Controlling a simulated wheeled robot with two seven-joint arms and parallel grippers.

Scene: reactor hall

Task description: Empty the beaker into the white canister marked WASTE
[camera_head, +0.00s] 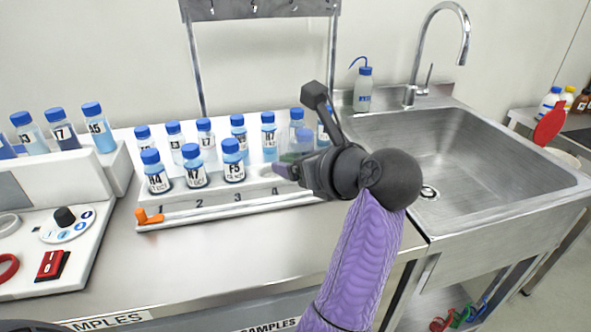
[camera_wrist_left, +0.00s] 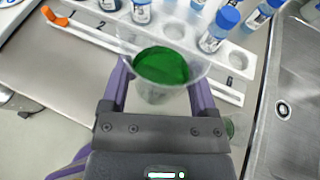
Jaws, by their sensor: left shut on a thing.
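My left gripper (camera_head: 298,168) is shut on a clear beaker (camera_head: 304,146) in front of the vial rack. The left wrist view shows the beaker (camera_wrist_left: 155,92) between the purple fingers of the left gripper (camera_wrist_left: 160,88), with green liquid (camera_wrist_left: 162,66) inside. The beaker looks held above the steel counter, near the rack's right part. In the head view my gripper and wrist hide much of the beaker. I see no white canister marked WASTE in either view. My right gripper is not in view.
A white rack (camera_head: 195,212) with several blue-capped vials stands behind and left of the beaker. A steel sink (camera_head: 470,150) is at the right, with a wash bottle (camera_head: 363,92) behind it. The counter front (camera_head: 200,265) is clear. A device with a red switch (camera_head: 50,265) stands left.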

